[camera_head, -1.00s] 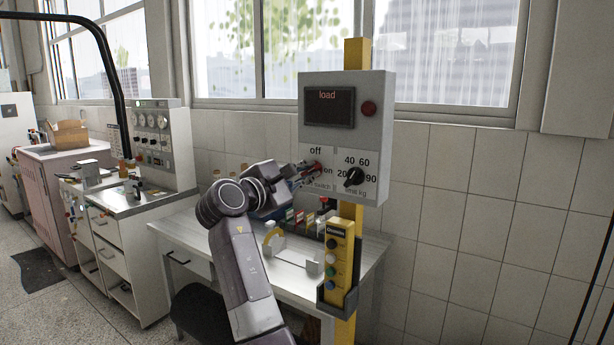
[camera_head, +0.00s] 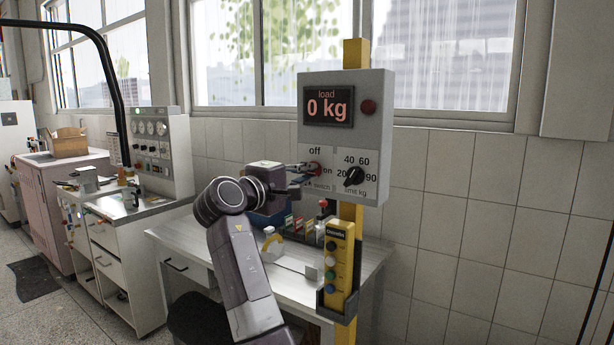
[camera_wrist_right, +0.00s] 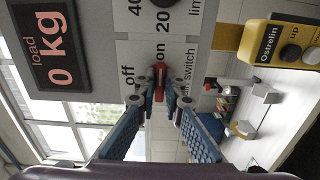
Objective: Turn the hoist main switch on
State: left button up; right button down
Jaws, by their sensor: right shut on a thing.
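The grey hoist control box (camera_head: 384,110) is on a yellow post. Its red main switch (camera_head: 317,169) sits between the printed "off" and "on"; in the right wrist view the red handle (camera_wrist_right: 159,82) lines up with "on". My right gripper (camera_head: 307,168) is shut on this handle; its blue fingers (camera_wrist_right: 159,98) flank it in the wrist view. The display (camera_head: 328,107) is lit and reads "load 0 kg". My left gripper is not in view.
A black limit knob (camera_head: 354,176) sits right of the switch. A yellow pendant with buttons (camera_head: 339,262) hangs on the post below. A white table (camera_head: 215,250) with small items stands behind my right arm. The tiled wall to the right is clear.

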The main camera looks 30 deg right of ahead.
jog(key=shift+f, duration=0.1)
jog(key=c, duration=2)
grip_release()
jog(key=shift+c, duration=0.2)
jog(key=v, duration=1.2)
